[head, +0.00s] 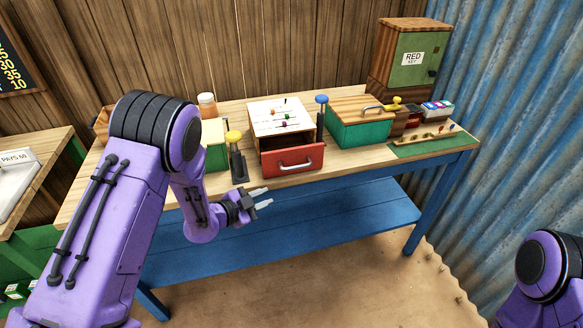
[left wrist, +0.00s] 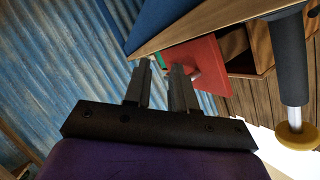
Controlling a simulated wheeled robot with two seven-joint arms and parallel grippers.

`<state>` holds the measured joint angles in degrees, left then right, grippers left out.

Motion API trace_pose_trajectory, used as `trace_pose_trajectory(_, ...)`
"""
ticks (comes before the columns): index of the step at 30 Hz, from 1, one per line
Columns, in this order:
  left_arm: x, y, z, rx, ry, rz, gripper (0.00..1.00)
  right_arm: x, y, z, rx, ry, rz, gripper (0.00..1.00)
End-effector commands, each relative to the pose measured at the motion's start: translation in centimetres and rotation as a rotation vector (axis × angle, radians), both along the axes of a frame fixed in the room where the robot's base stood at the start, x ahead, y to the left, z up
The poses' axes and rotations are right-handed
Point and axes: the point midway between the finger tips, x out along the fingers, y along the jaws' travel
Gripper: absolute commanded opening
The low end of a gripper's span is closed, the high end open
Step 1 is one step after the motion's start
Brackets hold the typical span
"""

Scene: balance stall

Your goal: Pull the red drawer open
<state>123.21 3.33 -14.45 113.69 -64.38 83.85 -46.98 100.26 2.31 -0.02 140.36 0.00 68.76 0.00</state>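The red drawer (head: 305,157) is in a wooden box with a white top (head: 268,118). Its front stands out from the box, and part of its dark inside shows, so it is partly open. A silver bar handle (head: 296,166) is on its front. My left gripper (head: 264,198) is in front of and below the drawer, beyond the table's front edge, apart from the handle. In the left wrist view its two fingers (left wrist: 161,88) are spread with nothing between them, and the red drawer front (left wrist: 200,58) shows past them. My right gripper is out of view.
A yellow-topped lever (head: 235,150) and a green box (head: 215,150) stand left of the drawer. A blue-knobbed lever (head: 321,112) and a green chest (head: 358,133) stand right. The blue table's lower shelf (head: 300,218) lies below my gripper.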

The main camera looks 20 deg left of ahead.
Motion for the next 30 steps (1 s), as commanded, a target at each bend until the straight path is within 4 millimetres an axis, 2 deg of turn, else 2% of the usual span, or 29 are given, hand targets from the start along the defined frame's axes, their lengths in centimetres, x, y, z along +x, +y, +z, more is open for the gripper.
trace_pose_trajectory(1,1.5,-0.1,2.8,0.084,-0.099,-0.099,0.25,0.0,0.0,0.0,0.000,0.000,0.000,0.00)
trace_pose_trajectory(3,2.5,-0.3,5.2,0.176,-0.192,-0.204,0.25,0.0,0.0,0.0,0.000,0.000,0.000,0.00)
trace_pose_trajectory(6,3.3,-0.8,6.5,0.237,-0.249,-0.273,0.25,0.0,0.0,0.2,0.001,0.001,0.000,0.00)
trace_pose_trajectory(21,10.5,-6.3,4.4,0.238,-0.248,-0.278,0.25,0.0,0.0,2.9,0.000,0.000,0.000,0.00)
trace_pose_trajectory(30,11.2,-6.8,4.1,0.238,-0.247,-0.277,0.25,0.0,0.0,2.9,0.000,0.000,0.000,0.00)
